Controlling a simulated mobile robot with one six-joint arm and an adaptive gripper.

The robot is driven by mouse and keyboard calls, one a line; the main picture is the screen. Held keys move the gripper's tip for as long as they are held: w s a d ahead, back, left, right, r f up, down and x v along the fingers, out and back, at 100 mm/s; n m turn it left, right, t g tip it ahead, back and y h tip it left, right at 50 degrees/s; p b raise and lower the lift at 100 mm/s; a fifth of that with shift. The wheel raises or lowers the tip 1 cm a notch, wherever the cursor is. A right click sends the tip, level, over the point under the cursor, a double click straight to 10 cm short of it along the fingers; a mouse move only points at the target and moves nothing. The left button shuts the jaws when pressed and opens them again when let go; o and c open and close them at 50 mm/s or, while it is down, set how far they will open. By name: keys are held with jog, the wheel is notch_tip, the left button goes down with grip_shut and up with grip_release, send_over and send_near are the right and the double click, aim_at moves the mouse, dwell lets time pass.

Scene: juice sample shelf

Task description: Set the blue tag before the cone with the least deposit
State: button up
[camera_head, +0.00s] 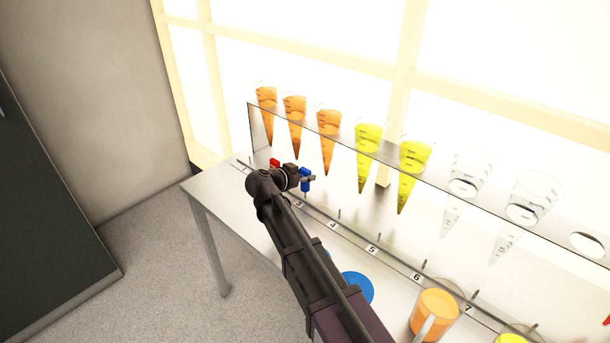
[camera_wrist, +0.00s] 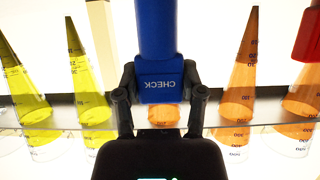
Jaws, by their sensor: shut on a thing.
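My gripper (camera_head: 308,179) is shut on the blue tag (camera_head: 305,184), in front of the cone rack. In the wrist view the blue tag (camera_wrist: 160,75) shows upside-down CHECK lettering between the fingers (camera_wrist: 160,97). Three orange cones (camera_head: 267,112) (camera_head: 294,120) (camera_head: 329,133) and two yellow cones (camera_head: 367,152) (camera_head: 411,170) hang in the rack. In the wrist view, which is upside down, an orange cone (camera_wrist: 163,117) is partly hidden behind the tag.
A red tag (camera_head: 275,163) stands left of my gripper and shows in the wrist view (camera_wrist: 307,30). Clear cones (camera_head: 466,185) (camera_head: 528,205) hang farther right. A numbered rail (camera_head: 397,262) runs along the table. A blue disc (camera_head: 357,288) and an orange jug (camera_head: 434,313) stand in front.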

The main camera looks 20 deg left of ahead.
jog(key=shift+f+b, duration=1.35)
jog(key=shift+f, duration=0.05)
dwell(1.1)
jog(key=o, duration=1.1)
jog(key=shift+r+p, duration=0.3)
